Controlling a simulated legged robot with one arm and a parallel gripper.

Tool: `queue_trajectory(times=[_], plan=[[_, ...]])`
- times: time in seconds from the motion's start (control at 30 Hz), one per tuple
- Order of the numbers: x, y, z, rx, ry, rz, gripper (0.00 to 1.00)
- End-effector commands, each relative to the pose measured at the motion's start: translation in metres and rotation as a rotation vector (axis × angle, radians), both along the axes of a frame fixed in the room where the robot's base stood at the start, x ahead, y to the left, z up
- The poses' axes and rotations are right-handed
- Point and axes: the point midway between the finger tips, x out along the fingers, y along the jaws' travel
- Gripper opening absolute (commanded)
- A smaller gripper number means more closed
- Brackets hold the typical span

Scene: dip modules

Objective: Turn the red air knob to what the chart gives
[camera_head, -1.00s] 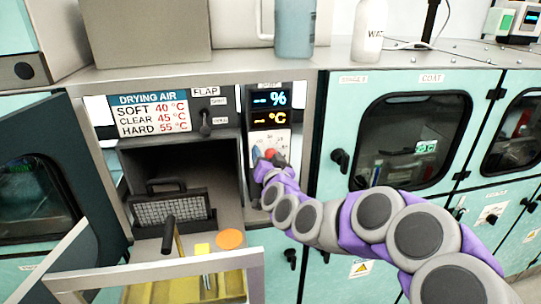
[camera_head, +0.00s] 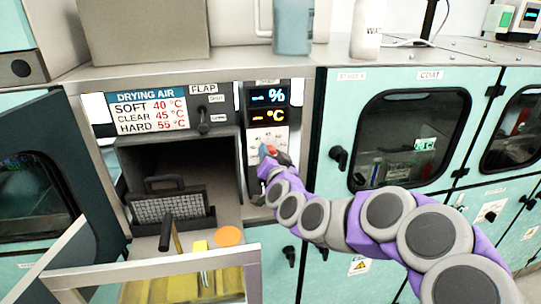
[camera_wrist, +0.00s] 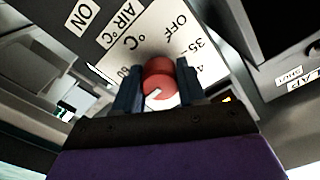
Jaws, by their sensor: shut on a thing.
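The red air knob (camera_wrist: 158,80) sits between the two blue fingers of my gripper (camera_wrist: 159,74) in the wrist view. My gripper is shut on it. A white mark shows on the knob's near side; I cannot tell which number it points to. The white dial plate (camera_wrist: 186,42) reads OFF, 35 and AIR °C; other numbers are partly hidden. In the head view my gripper (camera_head: 273,157) is at the panel below the displays (camera_head: 267,106), which show dashes before % and °C. The chart (camera_head: 149,111) reads SOFT 40 °C, CLEAR 45 °C, HARD 55 °C.
A flap lever (camera_head: 203,125) is left of the displays. Below it is an open chamber (camera_head: 192,155) with a mesh-front block (camera_head: 170,209). A coat cabinet door (camera_head: 414,140) with a dark handle is right of the panel. An open door stands at the left.

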Motion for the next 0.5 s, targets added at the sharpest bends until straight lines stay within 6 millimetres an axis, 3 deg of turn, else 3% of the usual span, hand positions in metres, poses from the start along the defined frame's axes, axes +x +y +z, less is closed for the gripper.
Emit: queue_trajectory(times=[0.37, 0.4, 0.5], plan=[[0.0004, 0.0002, -0.0024, 0.060, 0.022, 0.000, 0.10], [0.0004, 0.0002, -0.0024, 0.060, 0.022, 0.000, 0.43], [0.0002, 0.0001, -0.0021, 0.061, 0.021, 0.000, 0.53]])
